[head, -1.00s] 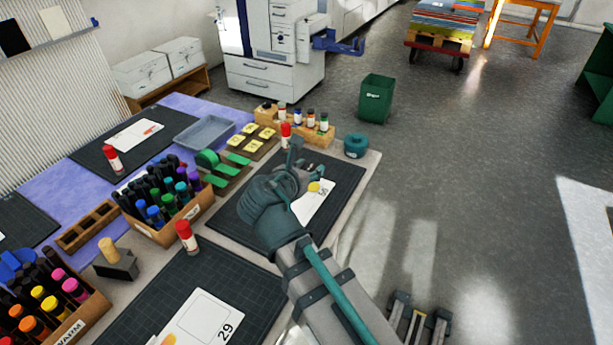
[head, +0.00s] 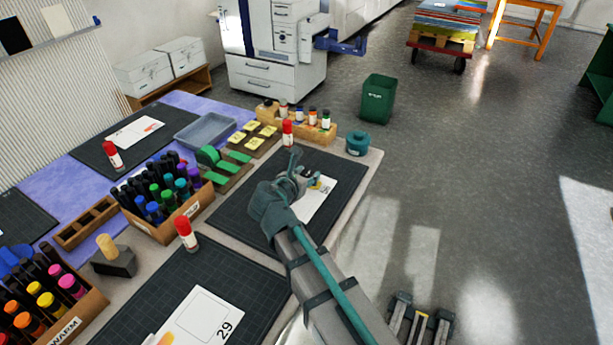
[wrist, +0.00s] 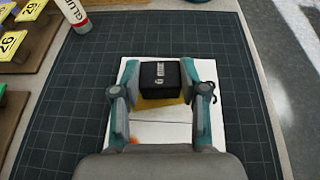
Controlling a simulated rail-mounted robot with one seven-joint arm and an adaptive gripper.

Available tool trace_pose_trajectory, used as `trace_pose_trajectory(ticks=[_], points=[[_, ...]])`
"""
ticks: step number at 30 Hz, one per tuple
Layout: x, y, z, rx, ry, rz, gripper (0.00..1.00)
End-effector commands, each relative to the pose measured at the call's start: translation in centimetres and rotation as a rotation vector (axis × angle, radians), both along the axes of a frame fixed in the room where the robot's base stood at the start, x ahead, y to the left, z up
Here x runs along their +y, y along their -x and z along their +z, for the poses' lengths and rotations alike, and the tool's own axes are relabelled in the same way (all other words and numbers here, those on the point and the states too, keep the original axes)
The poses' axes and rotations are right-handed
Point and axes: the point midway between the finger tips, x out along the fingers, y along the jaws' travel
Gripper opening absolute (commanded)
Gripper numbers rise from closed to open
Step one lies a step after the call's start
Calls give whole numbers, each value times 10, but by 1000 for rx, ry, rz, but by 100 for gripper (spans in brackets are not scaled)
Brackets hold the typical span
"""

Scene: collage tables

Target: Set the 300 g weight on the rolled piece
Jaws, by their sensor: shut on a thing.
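A black block-shaped weight (wrist: 160,76) with small white marks sits between the fingers of my gripper (wrist: 160,92) in the wrist view. My gripper is shut on its two sides. The marks are too small to read. A yellow piece (wrist: 166,102) shows just below the weight's near edge, on a white card (wrist: 160,132). I cannot tell whether the weight touches the yellow piece. In the head view my gripper (head: 303,177) is low over the white card (head: 318,204) on the far dark cutting mat (head: 345,165), and my arm hides part of it.
A red-capped glue stick (head: 288,134) stands at the mat's far edge, and a teal round object (head: 358,143) is at the table corner. Yellow number cards (head: 253,136) and a marker box (head: 165,205) lie to the left. The mat's right side is clear.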

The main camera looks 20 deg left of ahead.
Motion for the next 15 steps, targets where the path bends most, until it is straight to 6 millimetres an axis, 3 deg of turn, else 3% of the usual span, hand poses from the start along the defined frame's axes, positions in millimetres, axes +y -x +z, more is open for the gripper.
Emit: trace_pose_trajectory(ticks=[11, 12, 15], points=[[0, 0, -3, -2, 1, 0, 0], [0, 0, -3, -1, 0, 0, 48], [0, 0, -3, -1, 0, 0, 65]])
